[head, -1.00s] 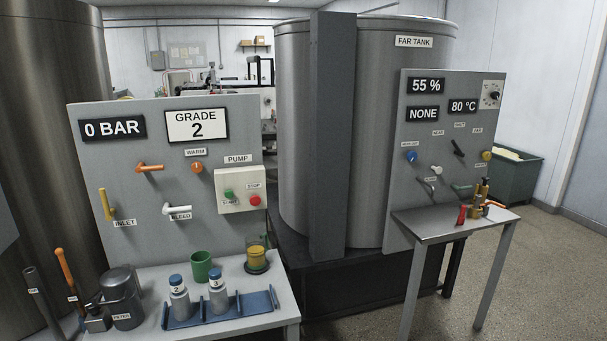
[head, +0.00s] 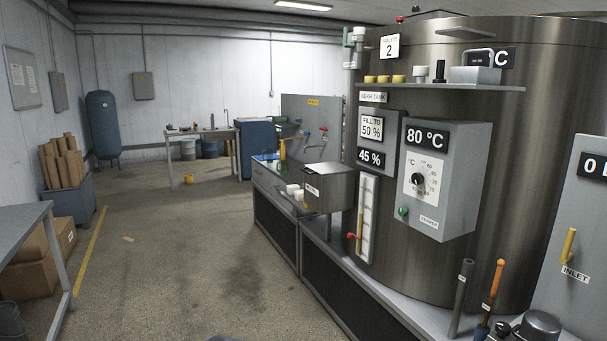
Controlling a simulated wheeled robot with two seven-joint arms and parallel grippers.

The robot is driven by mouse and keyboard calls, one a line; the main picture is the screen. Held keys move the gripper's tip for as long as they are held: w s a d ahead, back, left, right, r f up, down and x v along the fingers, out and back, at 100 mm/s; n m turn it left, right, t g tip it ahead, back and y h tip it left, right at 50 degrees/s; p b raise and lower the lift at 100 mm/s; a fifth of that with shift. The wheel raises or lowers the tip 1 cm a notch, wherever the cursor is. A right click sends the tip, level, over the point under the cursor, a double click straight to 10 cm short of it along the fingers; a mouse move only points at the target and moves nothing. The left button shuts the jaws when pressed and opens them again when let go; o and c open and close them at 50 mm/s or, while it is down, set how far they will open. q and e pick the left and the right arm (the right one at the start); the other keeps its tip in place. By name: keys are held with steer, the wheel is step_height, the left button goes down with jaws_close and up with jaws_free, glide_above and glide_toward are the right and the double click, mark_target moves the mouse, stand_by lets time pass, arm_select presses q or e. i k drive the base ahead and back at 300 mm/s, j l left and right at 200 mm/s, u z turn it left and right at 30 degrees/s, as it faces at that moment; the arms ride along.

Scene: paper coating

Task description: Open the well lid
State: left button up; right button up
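A steel box (head: 328,190) with a flat, closed-looking top stands on the low bench, just left of the near tank (head: 468,240). It has a small white label on its side, too small to read. I cannot tell for sure whether this is the well and its lid. Neither of my grippers shows in the head view.
A control box (head: 447,180) reading 80 °C juts from the near tank. A shelf (head: 440,87) with yellow caps is above it. Two upright handles (head: 461,298) stand at the front right. The floor (head: 190,260) on the left is open. A grey table (head: 25,216) stands at the left edge.

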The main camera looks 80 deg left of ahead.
mark_target(329, 168)
steer(key=u, duration=2.45)
